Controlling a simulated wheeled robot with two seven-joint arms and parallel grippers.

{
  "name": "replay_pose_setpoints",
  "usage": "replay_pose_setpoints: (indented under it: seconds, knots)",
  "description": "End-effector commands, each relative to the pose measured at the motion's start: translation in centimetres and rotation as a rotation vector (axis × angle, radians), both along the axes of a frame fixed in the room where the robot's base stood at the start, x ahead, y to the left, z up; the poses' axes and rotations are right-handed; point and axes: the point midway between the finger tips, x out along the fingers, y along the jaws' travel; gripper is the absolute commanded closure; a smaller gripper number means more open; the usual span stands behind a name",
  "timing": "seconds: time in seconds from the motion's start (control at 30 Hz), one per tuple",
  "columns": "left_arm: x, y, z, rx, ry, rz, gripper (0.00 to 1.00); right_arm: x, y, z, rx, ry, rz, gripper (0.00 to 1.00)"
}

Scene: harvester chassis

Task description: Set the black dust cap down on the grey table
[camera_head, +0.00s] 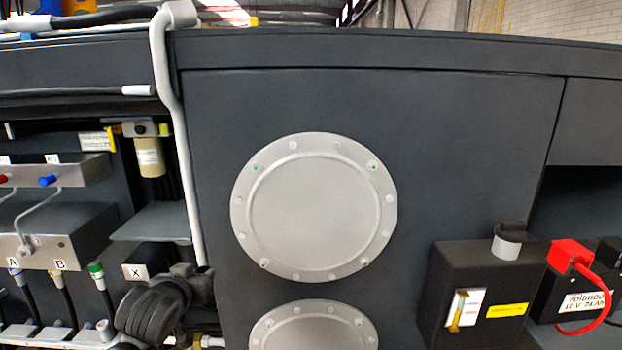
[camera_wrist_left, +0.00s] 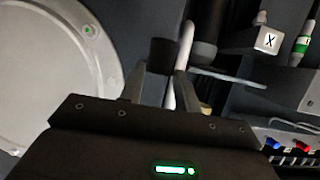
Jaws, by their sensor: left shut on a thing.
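The black dust cap (camera_wrist_left: 161,55) is a small dark cylinder between the two fingers of my left gripper (camera_wrist_left: 158,80) in the left wrist view. The left gripper is shut on it. In the head view my left arm's dark wrist and gripper (camera_head: 190,290) show at the lower left, in front of the chassis and left of the round plates; I cannot make out the cap there. My right gripper is not in view.
A large round grey cover (camera_head: 313,207) is bolted to the dark panel. A pale pipe (camera_head: 183,150) runs down beside it. A small grey shelf (camera_head: 152,223) and a box marked X (camera_head: 148,262) are near my left gripper. A black tank (camera_head: 480,295) stands right.

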Motion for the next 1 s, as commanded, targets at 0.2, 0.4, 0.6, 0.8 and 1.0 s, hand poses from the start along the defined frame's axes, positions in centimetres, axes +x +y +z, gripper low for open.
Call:
replay_pose_setpoints:
  seconds: [0.2, 0.4, 0.6, 0.8, 1.0]
  knots:
    - [-3.8, -2.2, 3.7, 0.008, -0.006, -0.005, 1.00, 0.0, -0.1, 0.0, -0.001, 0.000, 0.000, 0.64]
    - [-5.8, -3.0, 5.0, 0.007, -0.002, -0.007, 1.00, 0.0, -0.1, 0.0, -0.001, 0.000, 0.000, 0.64]
    - [-5.9, -3.1, 5.0, 0.008, 0.000, -0.007, 1.00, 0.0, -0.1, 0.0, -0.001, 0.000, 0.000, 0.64]
    - [-6.2, -2.8, 3.5, 0.013, 0.001, 0.001, 1.00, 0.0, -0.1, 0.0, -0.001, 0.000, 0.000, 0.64]
    - [-7.3, -2.6, -0.4, 0.013, 0.002, -0.003, 1.00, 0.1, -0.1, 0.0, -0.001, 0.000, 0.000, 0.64]
